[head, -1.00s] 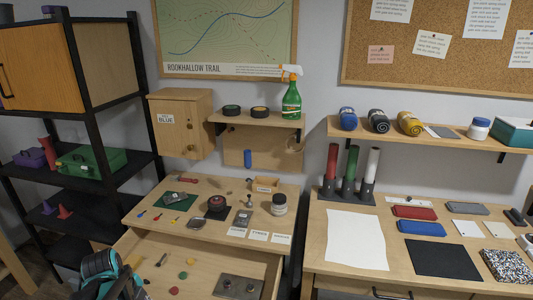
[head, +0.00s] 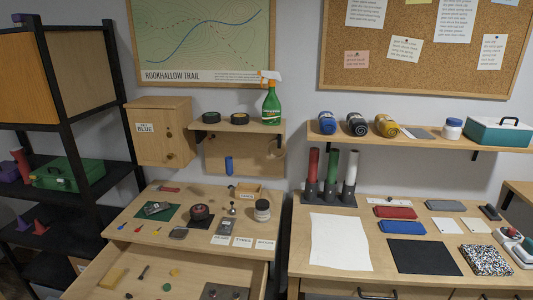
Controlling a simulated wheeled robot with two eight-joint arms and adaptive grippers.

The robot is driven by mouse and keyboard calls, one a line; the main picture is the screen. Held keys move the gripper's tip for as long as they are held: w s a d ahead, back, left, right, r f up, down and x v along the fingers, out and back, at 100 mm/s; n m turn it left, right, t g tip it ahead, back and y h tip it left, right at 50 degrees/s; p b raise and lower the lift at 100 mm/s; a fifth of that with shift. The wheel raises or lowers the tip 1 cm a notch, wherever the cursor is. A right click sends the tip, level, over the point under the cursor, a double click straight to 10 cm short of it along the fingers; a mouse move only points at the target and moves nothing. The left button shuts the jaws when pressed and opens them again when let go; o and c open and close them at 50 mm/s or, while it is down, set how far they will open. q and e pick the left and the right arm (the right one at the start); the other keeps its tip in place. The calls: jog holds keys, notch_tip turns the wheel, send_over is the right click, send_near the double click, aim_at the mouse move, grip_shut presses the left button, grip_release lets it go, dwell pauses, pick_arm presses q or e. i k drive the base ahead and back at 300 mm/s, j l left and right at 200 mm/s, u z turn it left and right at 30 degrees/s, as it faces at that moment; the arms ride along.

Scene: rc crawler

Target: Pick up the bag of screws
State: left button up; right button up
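I cannot clearly make out a bag of screws. A small grey item (head: 226,227) lies behind the white labels on the left workbench and may be a bag, but it is too small to tell. Another grey item (head: 156,209) lies on the dark green mat (head: 170,214), and a grey item (head: 179,233) lies in front of it. Neither of my grippers shows in the head view.
The left workbench (head: 130,226) has an open drawer (head: 188,285) with small parts. A jar (head: 262,211) and a dark round object (head: 200,213) stand on its top. The right bench (head: 300,240) holds white paper (head: 340,241) and a black mat (head: 423,257). A black shelf rack (head: 85,135) stands left.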

aim_at(225, 228)
jog(key=u, duration=1.35)
jog(key=z, duration=0.45)
jog(key=i+z, duration=0.1)
jog(key=z, duration=0.85)
jog(key=i+j+z, duration=0.1)
jog(key=z, duration=0.35)
jog(key=i+j+z, duration=0.1)
jog(key=i+j, duration=0.4)
jog(key=i, duration=0.1)
